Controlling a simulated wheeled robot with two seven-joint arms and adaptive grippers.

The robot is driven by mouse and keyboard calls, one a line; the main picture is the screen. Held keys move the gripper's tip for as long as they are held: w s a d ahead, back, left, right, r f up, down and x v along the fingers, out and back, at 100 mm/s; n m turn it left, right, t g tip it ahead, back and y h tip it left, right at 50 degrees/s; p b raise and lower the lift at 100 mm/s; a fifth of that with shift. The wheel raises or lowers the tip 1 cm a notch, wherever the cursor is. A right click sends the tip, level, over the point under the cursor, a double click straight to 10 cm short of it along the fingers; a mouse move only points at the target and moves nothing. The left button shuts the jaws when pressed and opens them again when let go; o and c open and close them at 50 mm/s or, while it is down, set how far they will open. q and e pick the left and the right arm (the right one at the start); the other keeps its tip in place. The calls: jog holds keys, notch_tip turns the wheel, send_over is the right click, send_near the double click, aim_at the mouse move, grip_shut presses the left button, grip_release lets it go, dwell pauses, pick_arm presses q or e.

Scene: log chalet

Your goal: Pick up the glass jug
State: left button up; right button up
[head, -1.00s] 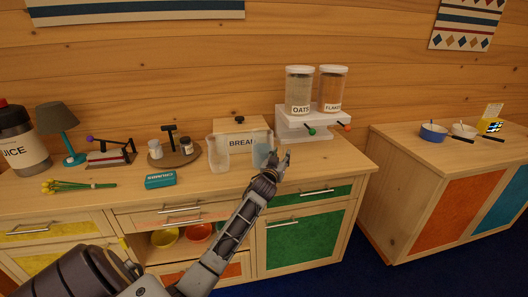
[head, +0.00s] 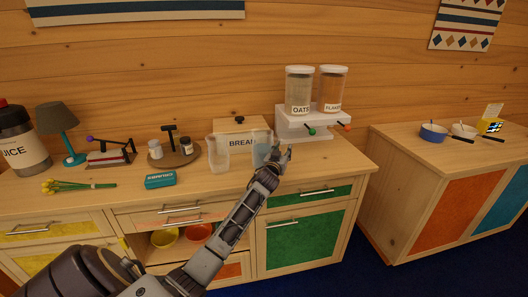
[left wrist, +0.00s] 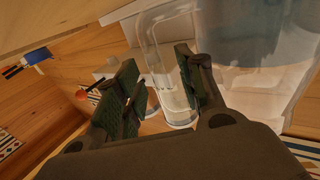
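A clear glass jug (head: 217,155) stands upright on the wooden counter, in front of the bread box. To its right stands a bluish see-through vessel (head: 261,154), partly hidden by my left gripper (head: 283,154). The gripper is at the vessel's right side. In the left wrist view the gripper (left wrist: 160,88) is open, its two dark green pads apart. A large see-through vessel (left wrist: 265,85) with a bluish part fills the right of that view, close beside the fingers. A clear, rounded shape shows between the pads; I cannot tell whether it is a handle. My right gripper is not in view.
The bread box (head: 238,126) stands behind the vessels. A white dispenser stand (head: 305,124) with two filled jars is behind and right of my gripper. A teal box (head: 160,180) and a round tray (head: 187,158) lie to the left. The counter's front right is clear.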

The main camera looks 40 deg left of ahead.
pick_arm(q)
jog(key=shift+w+a, duration=0.25)
jog(key=shift+w, duration=0.3)
grip_shut()
dwell(0.5)
jog(key=shift+r, duration=0.25)
